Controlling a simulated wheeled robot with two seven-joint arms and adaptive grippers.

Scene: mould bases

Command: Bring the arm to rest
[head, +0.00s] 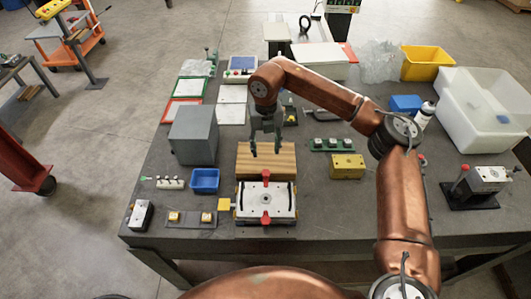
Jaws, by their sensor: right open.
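My right arm comes in from the lower right, bends over the table and hangs its gripper (265,148) down over the middle. The gripper is open and empty, with its two fingertips apart above a wooden block (278,158). In front of the wooden block is a metal mould base (266,213) with red knobs at its front and back. My left gripper is not in view.
The dark table (330,222) holds a grey box (193,135), a blue bin (205,179), a yellow block (347,166) and a green rack (332,145). A large white tub (475,125) stands at right. A clamp device (487,174) sits near the right edge. Bare table lies front right.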

